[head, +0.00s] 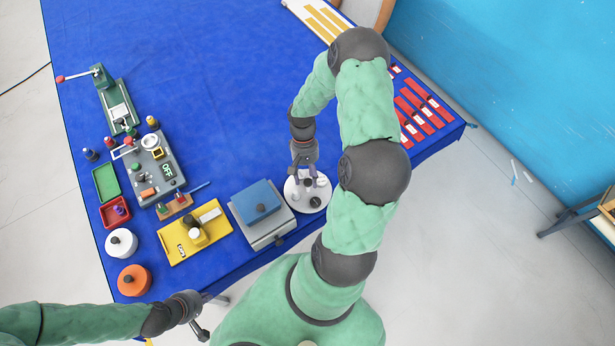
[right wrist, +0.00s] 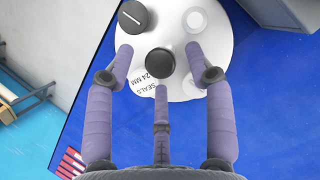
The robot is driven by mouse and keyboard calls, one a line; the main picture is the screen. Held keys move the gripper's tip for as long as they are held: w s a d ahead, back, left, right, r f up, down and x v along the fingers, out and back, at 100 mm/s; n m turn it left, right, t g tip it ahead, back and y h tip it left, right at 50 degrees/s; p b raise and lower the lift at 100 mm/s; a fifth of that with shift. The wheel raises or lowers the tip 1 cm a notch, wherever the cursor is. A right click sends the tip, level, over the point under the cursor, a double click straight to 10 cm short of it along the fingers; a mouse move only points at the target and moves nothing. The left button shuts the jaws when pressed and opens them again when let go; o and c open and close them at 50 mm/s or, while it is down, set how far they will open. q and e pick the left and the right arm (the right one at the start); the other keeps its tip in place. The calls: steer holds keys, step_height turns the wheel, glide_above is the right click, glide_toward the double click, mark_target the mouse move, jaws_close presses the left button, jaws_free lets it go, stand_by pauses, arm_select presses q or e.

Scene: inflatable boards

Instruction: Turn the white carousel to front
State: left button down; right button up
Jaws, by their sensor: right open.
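The white carousel (head: 295,200) is a round disc on the blue table's front edge, right of the grey box with the blue lid. In the right wrist view the carousel (right wrist: 217,30) carries a black centre knob (right wrist: 160,65), a dark cap with a white line (right wrist: 132,16), a pale round post (right wrist: 196,19) and a label reading "SEALS 24 MM". My right gripper (head: 308,180) is over the carousel, open. In the right wrist view its fingers (right wrist: 160,68) spread around the knob; contact cannot be told. My left gripper (head: 200,327) is off the table's front edge, its fingers unclear.
The grey box with the blue lid (head: 262,232) stands close left of the carousel. Further left are a yellow tray (head: 210,217), white (head: 121,243) and orange (head: 134,280) round containers and a grey device reading OFF (head: 150,183). Red pieces (head: 420,110) lie right. The table's middle (head: 220,90) is clear.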

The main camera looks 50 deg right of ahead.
steer(key=v, duration=1.1)
steer(key=shift+r, duration=0.25)
arm_select(q)
steer(key=shift+r, duration=0.1)
